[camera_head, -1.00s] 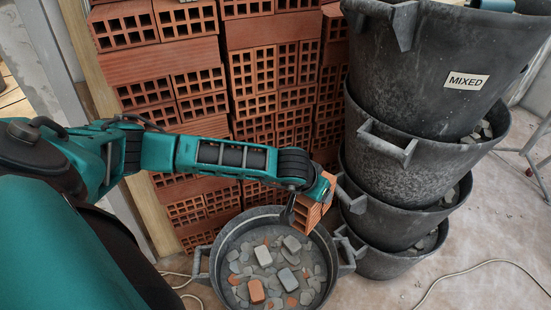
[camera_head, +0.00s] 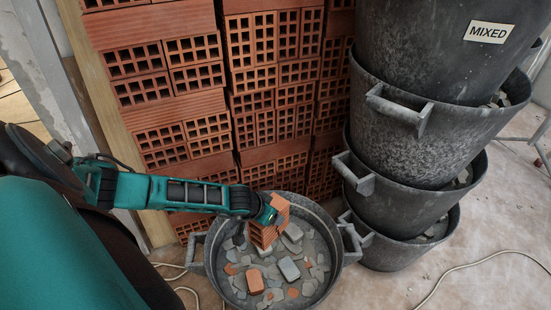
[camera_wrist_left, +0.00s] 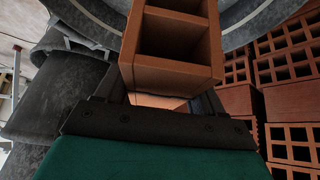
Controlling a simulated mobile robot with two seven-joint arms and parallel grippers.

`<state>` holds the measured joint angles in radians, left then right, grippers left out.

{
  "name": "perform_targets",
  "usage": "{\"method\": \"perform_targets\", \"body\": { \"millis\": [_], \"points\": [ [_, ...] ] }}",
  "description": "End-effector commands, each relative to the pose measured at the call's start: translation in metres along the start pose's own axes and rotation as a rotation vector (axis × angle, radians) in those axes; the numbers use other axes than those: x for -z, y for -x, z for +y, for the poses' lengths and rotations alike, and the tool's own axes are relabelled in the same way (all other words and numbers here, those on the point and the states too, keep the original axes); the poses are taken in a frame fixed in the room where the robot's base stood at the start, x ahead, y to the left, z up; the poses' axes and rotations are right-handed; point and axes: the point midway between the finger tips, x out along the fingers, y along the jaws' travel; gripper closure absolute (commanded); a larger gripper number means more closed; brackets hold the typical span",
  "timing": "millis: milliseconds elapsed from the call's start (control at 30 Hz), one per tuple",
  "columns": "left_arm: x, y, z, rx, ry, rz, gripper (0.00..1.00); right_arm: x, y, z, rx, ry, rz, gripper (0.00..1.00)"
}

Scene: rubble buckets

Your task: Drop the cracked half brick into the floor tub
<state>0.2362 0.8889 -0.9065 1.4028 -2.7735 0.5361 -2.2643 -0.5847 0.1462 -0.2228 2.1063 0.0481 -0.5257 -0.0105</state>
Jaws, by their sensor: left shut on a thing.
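My left gripper (camera_head: 269,216) is shut on an orange hollow half brick (camera_head: 267,235). It holds the brick above the back part of the floor tub (camera_head: 335,262). In the left wrist view the brick (camera_wrist_left: 172,72) sits between the fingers of the left gripper (camera_wrist_left: 160,100), its open cells facing the camera. A crack cannot be made out. The dark round tub stands on the floor, with grey rubble and a few orange pieces inside. Its rim (camera_wrist_left: 105,40) shows behind the brick in the wrist view. My right gripper is not in view.
A tall stack of black buckets (camera_head: 425,140) stands right of the tub, the upper one labelled MIXED. A wall of stacked hollow bricks (camera_head: 190,100) rises close behind the tub. A cable (camera_head: 480,264) lies on the floor at right.

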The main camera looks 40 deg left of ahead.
Motion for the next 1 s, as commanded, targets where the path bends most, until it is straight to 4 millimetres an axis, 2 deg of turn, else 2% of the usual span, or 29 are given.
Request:
{"method": "perform_targets", "body": {
  "millis": [100,333,733,767,1000],
  "points": [
    [-0.008,-0.015,0.000,0.000,0.001,0.002,0.88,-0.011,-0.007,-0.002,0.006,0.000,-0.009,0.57],
    [-0.021,-0.035,0.000,0.000,0.002,0.002,0.88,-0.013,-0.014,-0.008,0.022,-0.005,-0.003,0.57],
    [-0.024,-0.040,0.000,0.000,0.001,0.003,0.88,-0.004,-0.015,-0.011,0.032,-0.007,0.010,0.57],
    [-0.024,-0.040,0.000,0.000,0.001,0.003,0.29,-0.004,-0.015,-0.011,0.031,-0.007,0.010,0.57],
    [-0.025,-0.040,0.000,0.000,0.002,0.001,0.06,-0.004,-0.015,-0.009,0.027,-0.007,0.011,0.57]
  ]
}}
